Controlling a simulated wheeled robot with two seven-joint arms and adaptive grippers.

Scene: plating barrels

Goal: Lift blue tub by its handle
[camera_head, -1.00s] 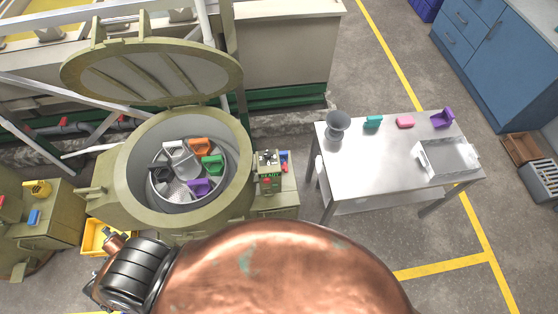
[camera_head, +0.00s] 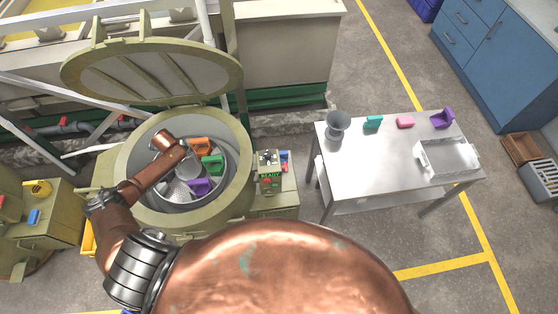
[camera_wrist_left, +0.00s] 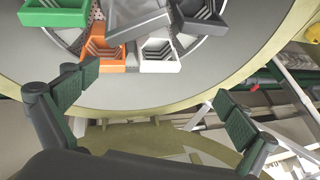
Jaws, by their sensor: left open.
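No blue tub can be made out clearly in the open drum (camera_head: 232,140). In its basket, the head view shows an orange tub (camera_head: 200,147), a green tub (camera_head: 212,164) and a purple tub (camera_head: 199,187). My left forearm reaches over the basket and hides its left part; the gripper is hidden in that view. In the left wrist view my left gripper (camera_wrist_left: 158,103) is open with nothing between its fingers. Beyond the fingers are the green tub (camera_wrist_left: 55,14), the orange tub (camera_wrist_left: 108,56), a white tub (camera_wrist_left: 160,54) and a dark grey tub (camera_wrist_left: 200,16).
The drum's lid (camera_head: 150,72) stands raised behind it. A control box (camera_head: 268,163) stands at its right. The steel table (camera_head: 380,160) holds a grey funnel-like vessel (camera_head: 338,124), teal (camera_head: 373,122), pink (camera_head: 405,122) and purple pieces (camera_head: 443,119), and a tray (camera_head: 421,157).

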